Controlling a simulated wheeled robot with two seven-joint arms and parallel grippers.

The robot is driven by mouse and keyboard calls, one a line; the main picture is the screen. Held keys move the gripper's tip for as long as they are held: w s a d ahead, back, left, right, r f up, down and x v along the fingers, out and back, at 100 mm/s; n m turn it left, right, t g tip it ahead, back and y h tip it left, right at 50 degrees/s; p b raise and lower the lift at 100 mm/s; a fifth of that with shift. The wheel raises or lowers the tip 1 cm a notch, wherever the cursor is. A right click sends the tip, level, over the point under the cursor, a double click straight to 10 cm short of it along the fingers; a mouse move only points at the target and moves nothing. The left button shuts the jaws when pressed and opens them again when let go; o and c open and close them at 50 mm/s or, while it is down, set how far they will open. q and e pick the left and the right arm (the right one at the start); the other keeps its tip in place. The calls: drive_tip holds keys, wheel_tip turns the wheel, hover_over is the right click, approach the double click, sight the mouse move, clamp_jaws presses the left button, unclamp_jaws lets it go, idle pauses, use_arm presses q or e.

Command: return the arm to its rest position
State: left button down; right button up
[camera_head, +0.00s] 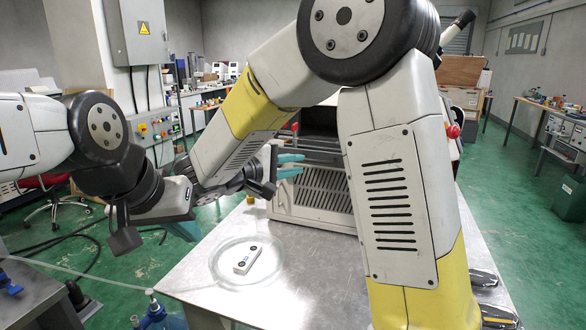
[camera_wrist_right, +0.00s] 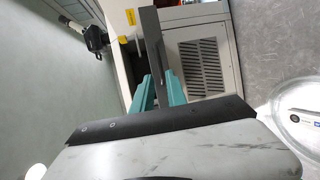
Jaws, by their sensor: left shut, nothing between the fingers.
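My left gripper (camera_head: 184,231) is at the left, beyond the table's left edge, pointing down with its teal fingers closed and empty. My right gripper (camera_head: 291,166) is in front of the grey machine (camera_head: 318,198), left of centre. In the right wrist view its two teal fingers (camera_wrist_right: 159,92) are apart. A dark upright bar shows between and beyond them; I cannot tell its distance, and I see nothing clearly held. My right arm crosses much of the head view and hides part of the machine.
A control box (camera_head: 158,130) stands at the left. A blue-capped bottle (camera_head: 160,316) is at the lower left.

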drive_tip(key=shift+s+a+r, duration=0.1)
drive_tip(key=shift+s+a, duration=0.2)
drive_tip(key=shift+a, duration=0.05)
drive_tip(key=s+d+f+m+g+y, duration=0.45)
drive_tip(key=s+d+g, duration=0.35)
drive_tip(key=s+d, duration=0.5)
drive_tip(key=s+a+r+m+t+y, duration=0.1)
drive_tip(key=s+a+m+t+y, duration=0.2)
drive_tip(key=s+y, duration=0.5)
drive_tip(key=shift+a+r+m+y, duration=0.25)
drive_tip(key=shift+a+m+y, duration=0.05)
drive_tip(key=shift+m+y, duration=0.4)
